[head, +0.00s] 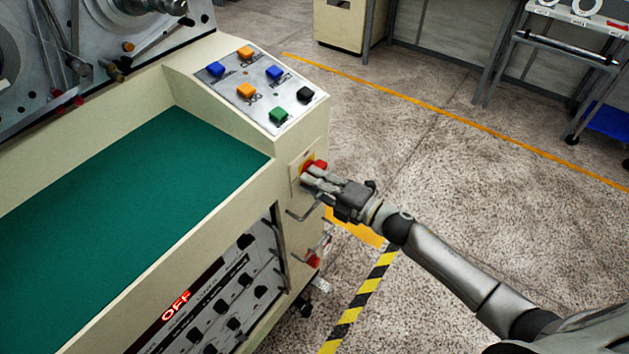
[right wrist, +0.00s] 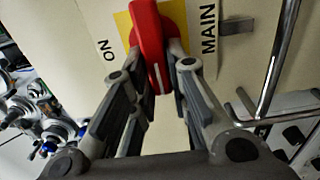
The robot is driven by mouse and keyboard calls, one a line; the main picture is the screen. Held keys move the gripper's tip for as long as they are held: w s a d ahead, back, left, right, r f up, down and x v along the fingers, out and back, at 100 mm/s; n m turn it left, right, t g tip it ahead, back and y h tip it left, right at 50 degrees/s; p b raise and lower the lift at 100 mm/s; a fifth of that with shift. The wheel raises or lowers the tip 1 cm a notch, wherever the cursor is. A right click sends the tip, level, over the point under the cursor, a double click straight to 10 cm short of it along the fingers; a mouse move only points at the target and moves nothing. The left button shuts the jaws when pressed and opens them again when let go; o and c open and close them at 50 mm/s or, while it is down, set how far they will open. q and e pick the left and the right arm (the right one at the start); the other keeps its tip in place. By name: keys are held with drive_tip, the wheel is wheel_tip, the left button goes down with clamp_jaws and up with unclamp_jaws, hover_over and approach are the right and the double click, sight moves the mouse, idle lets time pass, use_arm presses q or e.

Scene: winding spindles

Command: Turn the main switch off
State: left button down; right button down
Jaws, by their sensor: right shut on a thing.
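The main switch has a red handle (head: 317,166) on a yellow plate, on the end face of the cream machine (head: 180,85). My right gripper (head: 308,178) is at the switch, its fingers shut on the handle. In the right wrist view the red handle (right wrist: 149,40) sits between the two fingers of the gripper (right wrist: 157,62). A label reading "ON" (right wrist: 107,50) is left of the handle, and one reading "MAIN" (right wrist: 209,30) is right of it. The handle's lower part shows a white line. My left gripper is not in view.
A sloped panel (head: 262,75) with coloured buttons is above the switch. A metal bar handle (head: 303,212) juts out just below it. A lit "OFF" display (head: 176,304) is on the lower panel. Speckled floor (head: 460,180) lies open to the right.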

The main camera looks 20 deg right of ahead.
drive_tip(key=shift+f, duration=0.1)
drive_tip(key=c, duration=1.4)
unclamp_jaws()
drive_tip(key=shift+s+d, duration=0.1)
drive_tip(key=v, duration=1.2)
